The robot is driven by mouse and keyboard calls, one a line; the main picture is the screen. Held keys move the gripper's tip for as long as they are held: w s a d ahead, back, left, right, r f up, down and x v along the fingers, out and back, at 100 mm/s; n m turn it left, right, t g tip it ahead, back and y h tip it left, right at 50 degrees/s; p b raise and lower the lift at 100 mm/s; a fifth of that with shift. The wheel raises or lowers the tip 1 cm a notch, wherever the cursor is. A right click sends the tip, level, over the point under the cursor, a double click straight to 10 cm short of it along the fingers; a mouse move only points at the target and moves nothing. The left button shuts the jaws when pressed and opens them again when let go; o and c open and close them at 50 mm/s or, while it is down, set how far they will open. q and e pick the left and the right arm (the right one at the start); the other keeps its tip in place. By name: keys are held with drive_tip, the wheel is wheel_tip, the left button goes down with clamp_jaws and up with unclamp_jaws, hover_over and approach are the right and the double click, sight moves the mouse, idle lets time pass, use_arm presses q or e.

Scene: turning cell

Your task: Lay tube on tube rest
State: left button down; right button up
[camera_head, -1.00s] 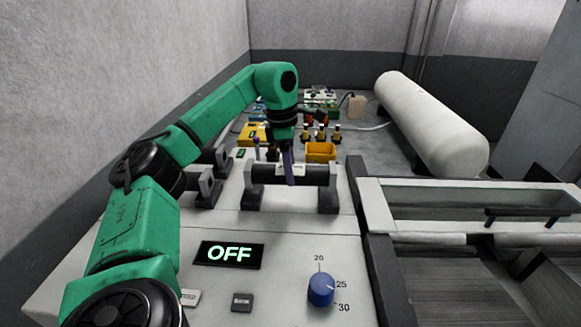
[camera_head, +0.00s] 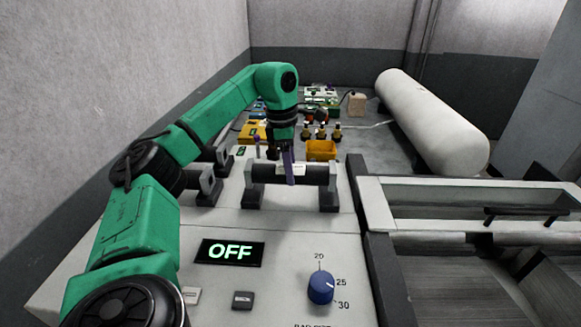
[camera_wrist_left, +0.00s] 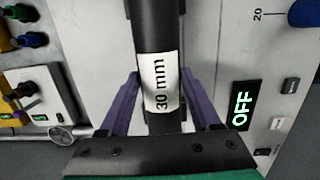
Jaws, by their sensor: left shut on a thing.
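The tube (camera_head: 316,174) is a dark cylinder with a white label reading "30 mm". In the head view it lies level across the tube rest, whose dark posts (camera_head: 328,201) stand under or at its two ends. I cannot tell whether it bears fully on both posts. My left gripper (camera_head: 290,179) comes down from above at the tube's middle. In the left wrist view its purple fingers (camera_wrist_left: 160,80) are shut on the tube (camera_wrist_left: 155,30), one on each side of the label. My right gripper is not in view.
A panel with an OFF display (camera_head: 229,253) and a blue dial (camera_head: 321,288) lies in front of the rest. Behind are a yellow bin (camera_head: 321,151) and several small fittings. A white tank (camera_head: 430,122) lies at the back right. A machine bed borders the right side.

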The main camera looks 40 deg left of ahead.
use_arm(q)
drive_tip(key=shift+f, duration=1.25)
idle(1.1)
unclamp_jaws()
idle(0.3)
drive_tip(key=shift+r, duration=4)
